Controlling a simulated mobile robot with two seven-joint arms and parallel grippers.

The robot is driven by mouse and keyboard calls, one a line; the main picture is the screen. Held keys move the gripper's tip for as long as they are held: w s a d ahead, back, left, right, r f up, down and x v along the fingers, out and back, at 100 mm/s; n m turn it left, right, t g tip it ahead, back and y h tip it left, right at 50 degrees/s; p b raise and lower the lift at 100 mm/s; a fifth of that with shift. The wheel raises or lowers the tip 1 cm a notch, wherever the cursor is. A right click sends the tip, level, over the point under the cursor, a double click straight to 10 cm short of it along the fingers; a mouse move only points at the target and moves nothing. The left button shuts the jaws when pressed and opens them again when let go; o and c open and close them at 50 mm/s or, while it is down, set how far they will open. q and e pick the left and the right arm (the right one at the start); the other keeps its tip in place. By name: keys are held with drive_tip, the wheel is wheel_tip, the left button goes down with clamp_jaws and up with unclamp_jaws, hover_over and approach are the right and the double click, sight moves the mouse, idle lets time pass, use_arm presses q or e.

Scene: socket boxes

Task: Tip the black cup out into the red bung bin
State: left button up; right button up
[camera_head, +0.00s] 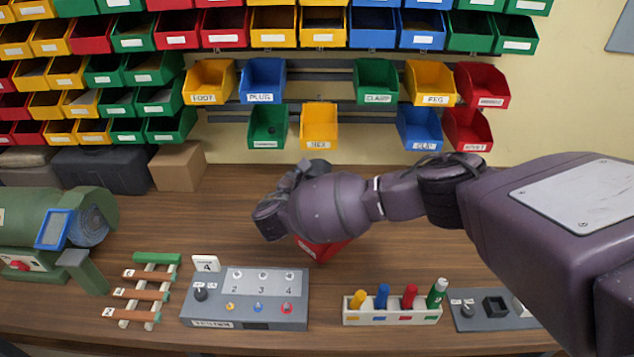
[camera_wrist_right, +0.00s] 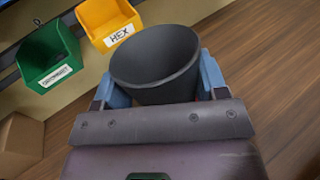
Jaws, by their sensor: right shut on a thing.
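The black cup (camera_wrist_right: 156,62) is between the two blue fingers of my right gripper (camera_wrist_right: 160,82) in the right wrist view. The gripper is shut on it, and the cup's wide mouth shows. In the head view my right arm reaches in from the right, and its wrist hides most of the gripper and cup. A red bin (camera_head: 322,252) sits on the bench below and partly behind my wrist; its label cannot be read. My left gripper is not in view.
Wall bins hang behind, including a yellow HEX bin (camera_head: 319,128) and a green bin (camera_head: 268,127). A grey tester box (camera_head: 245,298), a peg rack (camera_head: 392,318) and a wooden rack (camera_head: 143,295) stand along the front. A cardboard box (camera_head: 177,167) stands at the back left.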

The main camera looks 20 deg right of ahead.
drive_tip(key=shift+s+a+f+m+g+y, duration=0.1)
drive_tip(key=shift+a+f+m+g+y, duration=0.25)
drive_tip(key=shift+f+g+y, duration=0.45)
drive_tip(key=shift+s+a+f+m+g+y, duration=0.25)
drive_tip(key=shift+f+y, duration=0.35)
drive_tip(key=shift+f, duration=0.6)
drive_tip(key=shift+a+f+m+g+y, duration=0.3)
drive_tip(key=shift+a+f+g+y, duration=0.15)
drive_tip(key=shift+f+y, duration=0.4)
drive_tip(key=shift+a+f+m+g+y+b, duration=0.7)
drive_tip(key=shift+f+g+y+b, duration=0.8)
drive_tip(key=shift+f+y+b, duration=0.95)
use_arm(q)
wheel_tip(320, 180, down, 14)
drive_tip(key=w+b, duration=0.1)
drive_tip(key=b, duration=1)
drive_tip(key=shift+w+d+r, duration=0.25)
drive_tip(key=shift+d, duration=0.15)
use_arm(e)
drive_tip(key=shift+w+d+r+m+g+y, duration=0.25)
drive_tip(key=shift+d+m+g+y, duration=0.5)
drive_tip(key=shift+y, duration=1.65)
drive_tip(key=shift+w+d+r+m+g+y, duration=0.35)
drive_tip(key=shift+d+g+y, duration=0.65)
drive_tip(key=shift+y, duration=1.4)
drive_tip(key=shift+w+d+r+m+g+y, duration=0.15)
drive_tip(key=shift+d+m+g+y, duration=0.7)
drive_tip(key=shift+y, duration=1.55)
